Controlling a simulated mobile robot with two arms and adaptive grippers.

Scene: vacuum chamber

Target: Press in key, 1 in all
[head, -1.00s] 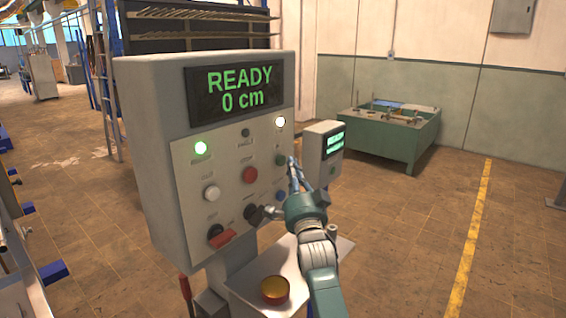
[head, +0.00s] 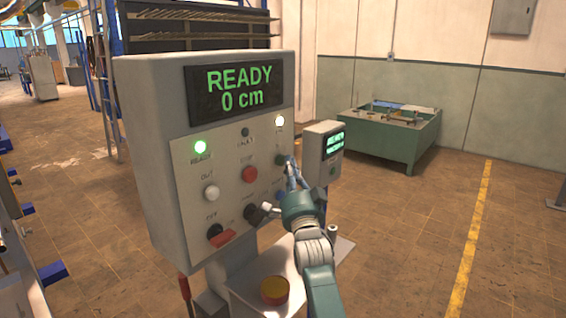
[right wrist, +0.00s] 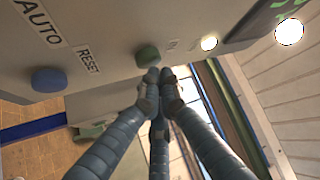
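A grey control box stands in front of me, and its panel carries a green button (head: 280,159) at the right edge. In the right wrist view the green button (right wrist: 147,55) is a round knob beside a small label I cannot read surely. My right gripper (head: 290,163) is at this button, its fingers pointing up at it. In the right wrist view the fingertips of the gripper (right wrist: 159,76) are together, with nothing between them, right beside the button. I cannot tell whether they touch it. My left gripper is not in view.
The display (head: 236,91) reads READY, 0 cm. A white button (head: 211,192), a red button (head: 249,174) and a blue RESET button (right wrist: 49,80) are on the same panel. A smaller box (head: 314,150) stands close behind the gripper.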

